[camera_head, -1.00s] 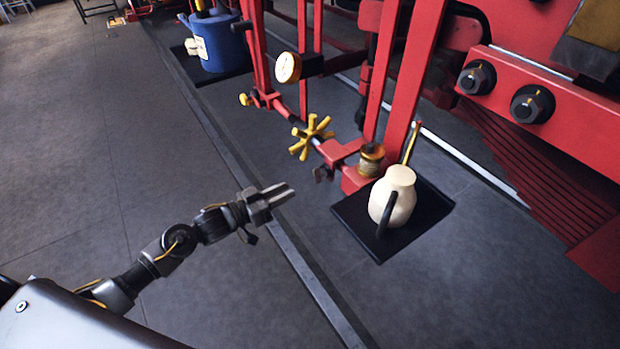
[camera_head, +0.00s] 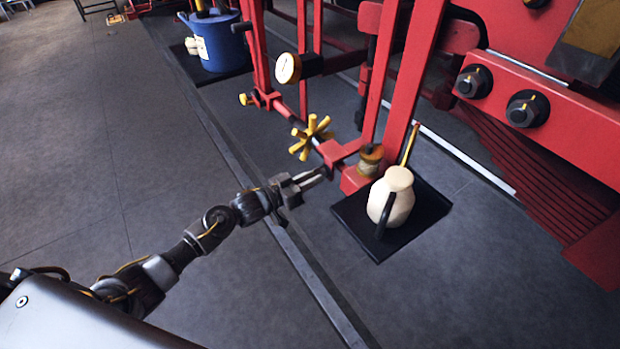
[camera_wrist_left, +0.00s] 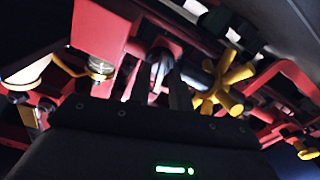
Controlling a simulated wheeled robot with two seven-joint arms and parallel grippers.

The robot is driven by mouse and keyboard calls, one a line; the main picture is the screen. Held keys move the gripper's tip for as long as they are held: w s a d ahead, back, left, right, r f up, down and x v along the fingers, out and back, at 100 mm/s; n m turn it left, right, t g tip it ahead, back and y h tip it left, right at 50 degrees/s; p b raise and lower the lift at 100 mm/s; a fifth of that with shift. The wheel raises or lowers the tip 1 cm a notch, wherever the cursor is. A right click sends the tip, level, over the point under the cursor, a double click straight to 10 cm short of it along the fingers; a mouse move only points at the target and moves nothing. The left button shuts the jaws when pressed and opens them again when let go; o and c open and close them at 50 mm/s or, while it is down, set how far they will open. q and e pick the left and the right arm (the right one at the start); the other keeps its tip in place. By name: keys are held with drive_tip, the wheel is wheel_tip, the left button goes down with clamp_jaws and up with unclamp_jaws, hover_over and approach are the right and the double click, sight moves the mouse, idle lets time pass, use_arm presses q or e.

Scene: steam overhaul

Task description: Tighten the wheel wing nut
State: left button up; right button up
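My left gripper (camera_head: 318,174) reaches in from the left in the head view. Its fingertips are at the lower end of the red bracket, left of the brass-coloured cup. A small grey piece (camera_wrist_left: 160,72), which looks like the wing nut, shows between the fingers in the left wrist view. In the head view the fingertips cover that spot, so I cannot tell whether they touch it. The fingers (camera_wrist_left: 158,88) look parted. My right gripper is in neither view.
A yellow star-shaped handwheel (camera_head: 311,137) is just above my left gripper. A brass-coloured cup (camera_head: 370,160) and a cream jug (camera_head: 391,197) on a black tray (camera_head: 428,222) are to the right. A blue pot (camera_head: 218,45) stands at the back. The left floor is clear.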

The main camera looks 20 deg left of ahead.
use_arm(q)
clamp_jaws()
drive_tip(key=m, duration=0.3)
drive_tip(key=shift+o, duration=1.3)
unclamp_jaws()
drive_tip(key=b+v, duration=0.2)
drive_tip(key=v, duration=0.9)
